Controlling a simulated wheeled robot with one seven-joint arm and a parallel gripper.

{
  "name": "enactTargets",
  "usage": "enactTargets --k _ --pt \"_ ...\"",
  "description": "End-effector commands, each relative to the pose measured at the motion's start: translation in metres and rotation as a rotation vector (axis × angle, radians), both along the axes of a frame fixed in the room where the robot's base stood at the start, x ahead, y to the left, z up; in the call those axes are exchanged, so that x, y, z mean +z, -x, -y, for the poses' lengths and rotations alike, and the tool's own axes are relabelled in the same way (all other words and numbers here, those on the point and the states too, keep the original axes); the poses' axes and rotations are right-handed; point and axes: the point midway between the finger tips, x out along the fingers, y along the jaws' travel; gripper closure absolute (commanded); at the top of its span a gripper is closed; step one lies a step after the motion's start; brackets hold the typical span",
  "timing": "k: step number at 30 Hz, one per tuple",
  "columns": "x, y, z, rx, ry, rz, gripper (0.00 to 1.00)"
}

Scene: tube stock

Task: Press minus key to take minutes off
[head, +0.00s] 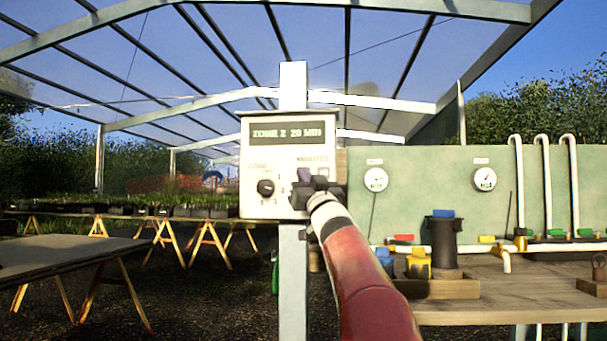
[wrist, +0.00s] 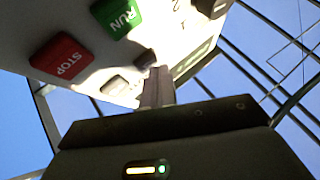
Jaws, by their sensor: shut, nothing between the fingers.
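The white control box (head: 257,160) is fixed to a grey post in the head view. Its display (head: 288,133) reads "ZONE 2 20 MIN". A black dial (head: 265,187) sits at its lower left. My gripper (head: 306,178) is shut and empty in front of the box's lower right and hides the keys there. In the wrist view the shut fingers (wrist: 158,75) are at the panel, close beside a dark key (wrist: 145,59). Its sign is unreadable, and I cannot tell whether they touch. The red STOP key (wrist: 61,57) and green RUN key (wrist: 119,17) are clear of the fingers.
A green board (head: 430,190) with gauges and white pipes stands to the right, above a wooden bench (head: 480,310) with a dark canister and coloured fittings. A bare table (head: 60,255) stands at the left. Plant trays on trestles are farther back.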

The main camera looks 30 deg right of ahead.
Motion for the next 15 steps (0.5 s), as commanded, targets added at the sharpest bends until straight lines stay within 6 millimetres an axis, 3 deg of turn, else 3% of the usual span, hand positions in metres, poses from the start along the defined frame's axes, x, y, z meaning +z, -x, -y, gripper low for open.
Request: enactTargets --k 15 --pt "0.0004 -0.0051 0.0034 0.000 0.000 0.000 1.00"
